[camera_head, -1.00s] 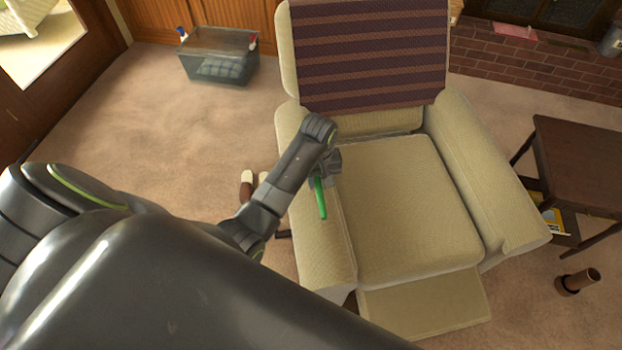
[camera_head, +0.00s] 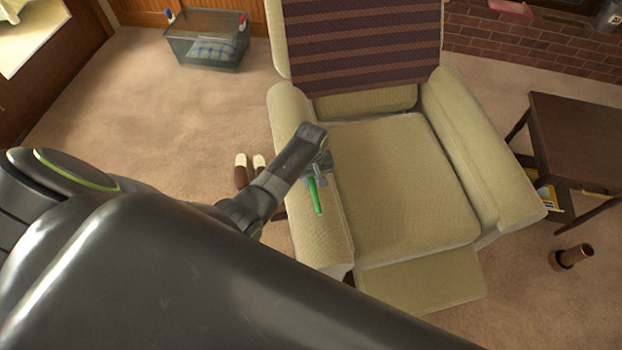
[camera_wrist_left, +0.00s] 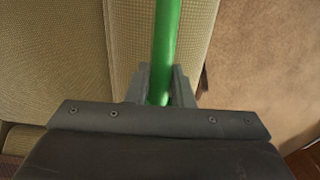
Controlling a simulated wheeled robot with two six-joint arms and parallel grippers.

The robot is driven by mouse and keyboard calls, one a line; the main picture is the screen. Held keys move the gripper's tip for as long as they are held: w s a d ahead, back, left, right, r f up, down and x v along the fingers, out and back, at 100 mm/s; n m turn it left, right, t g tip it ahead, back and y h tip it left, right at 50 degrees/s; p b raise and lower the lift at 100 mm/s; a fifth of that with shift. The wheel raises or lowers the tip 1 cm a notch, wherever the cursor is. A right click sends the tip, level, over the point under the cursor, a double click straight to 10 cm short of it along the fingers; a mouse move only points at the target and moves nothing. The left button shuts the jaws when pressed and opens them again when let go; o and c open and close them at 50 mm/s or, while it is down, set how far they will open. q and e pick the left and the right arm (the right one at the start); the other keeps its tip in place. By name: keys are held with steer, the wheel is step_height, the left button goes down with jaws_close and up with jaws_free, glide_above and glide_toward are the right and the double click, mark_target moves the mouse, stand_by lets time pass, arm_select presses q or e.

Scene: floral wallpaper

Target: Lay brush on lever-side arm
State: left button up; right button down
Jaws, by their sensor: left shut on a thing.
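The brush shows as a green handle (camera_head: 315,196) at the chair's left arm. It also runs up the middle of the left wrist view (camera_wrist_left: 166,45). My left gripper (camera_head: 317,179) is shut on the green handle, over the inner side of the left armrest (camera_head: 322,232) of the beige recliner. The brush's other end is hidden by my gripper and arm. I cannot tell whether the brush touches the armrest. No lever shows on either side of the chair. My right gripper is not in view.
The seat cushion (camera_head: 398,185) and right armrest (camera_head: 485,150) are bare. A striped blanket (camera_head: 365,40) covers the backrest. Slippers (camera_head: 241,172) lie on the carpet left of the chair. A dark side table (camera_head: 580,135) stands at right, and a clear bin (camera_head: 205,45) at the back left.

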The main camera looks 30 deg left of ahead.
arm_select(q)
steer(key=shift+r, duration=0.1)
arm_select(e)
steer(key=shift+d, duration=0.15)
arm_select(q)
steer(key=shift+f, duration=0.3)
steer(key=o, duration=0.9)
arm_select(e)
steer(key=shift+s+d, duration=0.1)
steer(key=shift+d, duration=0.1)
arm_select(q)
steer(key=shift+r, duration=0.1)
steer(key=shift+r, duration=0.4)
step_height(320, 180, up, 12)
steer(key=shift+f+p, duration=0.2)
steer(key=shift+p, duration=0.65)
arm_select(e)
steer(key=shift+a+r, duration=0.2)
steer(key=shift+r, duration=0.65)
